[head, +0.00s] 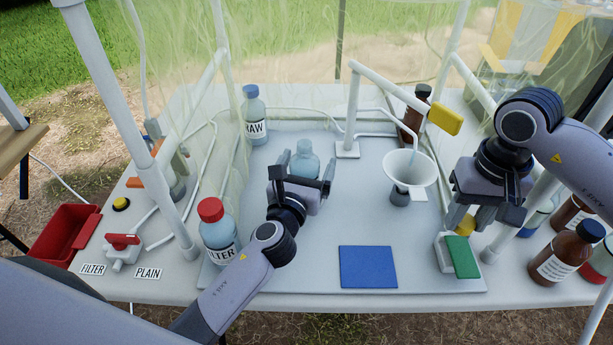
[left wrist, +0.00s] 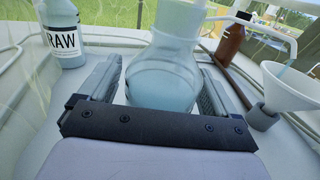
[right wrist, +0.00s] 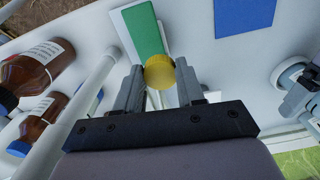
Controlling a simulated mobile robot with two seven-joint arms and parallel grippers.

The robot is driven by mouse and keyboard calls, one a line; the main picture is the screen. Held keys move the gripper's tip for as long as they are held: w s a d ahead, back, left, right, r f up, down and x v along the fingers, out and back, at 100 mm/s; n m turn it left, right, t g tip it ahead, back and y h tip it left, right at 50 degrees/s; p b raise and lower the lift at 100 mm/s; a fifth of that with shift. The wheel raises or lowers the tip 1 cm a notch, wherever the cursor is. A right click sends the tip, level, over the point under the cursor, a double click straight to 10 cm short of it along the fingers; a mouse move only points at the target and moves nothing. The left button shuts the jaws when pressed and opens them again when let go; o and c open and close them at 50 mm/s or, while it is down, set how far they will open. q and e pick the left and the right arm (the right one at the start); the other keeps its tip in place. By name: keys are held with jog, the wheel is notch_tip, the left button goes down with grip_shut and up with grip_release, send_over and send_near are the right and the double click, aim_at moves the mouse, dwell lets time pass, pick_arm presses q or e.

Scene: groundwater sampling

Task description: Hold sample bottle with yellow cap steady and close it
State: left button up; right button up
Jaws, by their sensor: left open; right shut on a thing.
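An uncapped clear bottle with pale blue liquid (head: 305,160) stands upright on the tray, its mouth open. My left gripper (head: 303,178) is open with its fingers on either side of this bottle; in the left wrist view the bottle (left wrist: 165,75) sits between the two fingers, with a small gap visible at each side. My right gripper (head: 478,222) is shut on a yellow cap (right wrist: 159,72), above the white block with a green pad at the tray's right. In the head view the yellow cap (head: 466,223) is partly hidden by the fingers.
A white funnel (head: 409,168) stands between my grippers. The RAW bottle (head: 254,115) is at the back left, the red-capped FILTER bottle (head: 217,230) at the front left. A blue mat (head: 368,267) lies in front. Brown bottles (head: 565,252) stand at the right.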

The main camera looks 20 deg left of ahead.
pick_arm(q)
jog(key=c, duration=1.2)
jog(key=shift+r, duration=0.1)
